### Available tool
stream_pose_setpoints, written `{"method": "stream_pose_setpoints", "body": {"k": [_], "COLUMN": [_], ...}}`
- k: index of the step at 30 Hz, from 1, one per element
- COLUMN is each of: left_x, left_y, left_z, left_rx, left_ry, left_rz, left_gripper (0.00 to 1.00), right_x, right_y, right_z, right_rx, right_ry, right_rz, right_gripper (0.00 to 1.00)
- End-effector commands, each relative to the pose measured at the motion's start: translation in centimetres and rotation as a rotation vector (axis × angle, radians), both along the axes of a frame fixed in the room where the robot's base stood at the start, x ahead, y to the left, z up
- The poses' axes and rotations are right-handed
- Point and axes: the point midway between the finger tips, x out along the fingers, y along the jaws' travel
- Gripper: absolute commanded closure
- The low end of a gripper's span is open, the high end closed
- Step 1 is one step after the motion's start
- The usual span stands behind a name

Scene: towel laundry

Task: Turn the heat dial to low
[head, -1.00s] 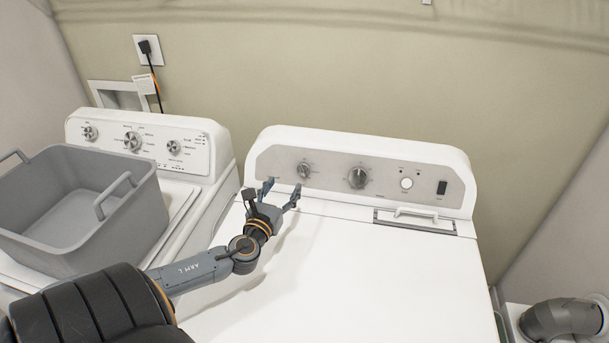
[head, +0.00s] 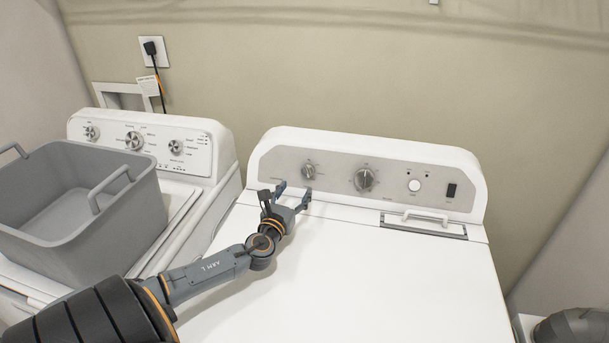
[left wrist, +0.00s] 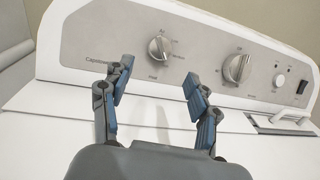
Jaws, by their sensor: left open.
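The dryer's control panel (head: 336,183) carries two silver dials. The smaller left dial (head: 309,171) has small labels around it and also shows in the left wrist view (left wrist: 158,49). The larger right dial (head: 364,180) also shows there (left wrist: 236,68); the dials' labels are too small to read surely. My left gripper (head: 293,194) is open and empty, just in front of and below the smaller dial. In the left wrist view its fingers (left wrist: 158,76) are spread below that dial, apart from it. My right gripper is not in view.
A white button (head: 414,185) and a black switch (head: 451,190) sit right of the dials. A lint-door handle (head: 426,216) is on the dryer top, otherwise clear. A grey basket (head: 130,228) stands on the washer at left.

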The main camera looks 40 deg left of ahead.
Motion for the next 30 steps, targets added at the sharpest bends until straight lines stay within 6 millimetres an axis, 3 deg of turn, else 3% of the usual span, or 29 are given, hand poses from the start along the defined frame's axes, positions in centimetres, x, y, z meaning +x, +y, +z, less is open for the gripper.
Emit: {"method": "stream_pose_setpoints", "body": {"k": [9, 15, 28, 30], "left_x": [5.0, 7.0, 7.7, 7.7], "left_y": [2.1, 2.9, 3.2, 3.2], "left_z": [0.1, 0.0, -0.1, 0.0], "left_rx": [0.0, -0.001, -0.001, -0.001], "left_ry": [-0.002, -0.002, 0.001, 0.001], "left_rz": [0.002, 0.001, 0.0, 0.0], "left_gripper": [0.4, 0.4, 0.4, 0.52], "right_x": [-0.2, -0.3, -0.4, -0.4], "right_y": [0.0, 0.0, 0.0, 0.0], "right_z": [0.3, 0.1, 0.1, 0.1], "right_rx": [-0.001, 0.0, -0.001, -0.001], "right_ry": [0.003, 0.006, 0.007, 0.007], "right_rz": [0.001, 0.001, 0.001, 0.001], "right_gripper": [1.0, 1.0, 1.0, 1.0]}}
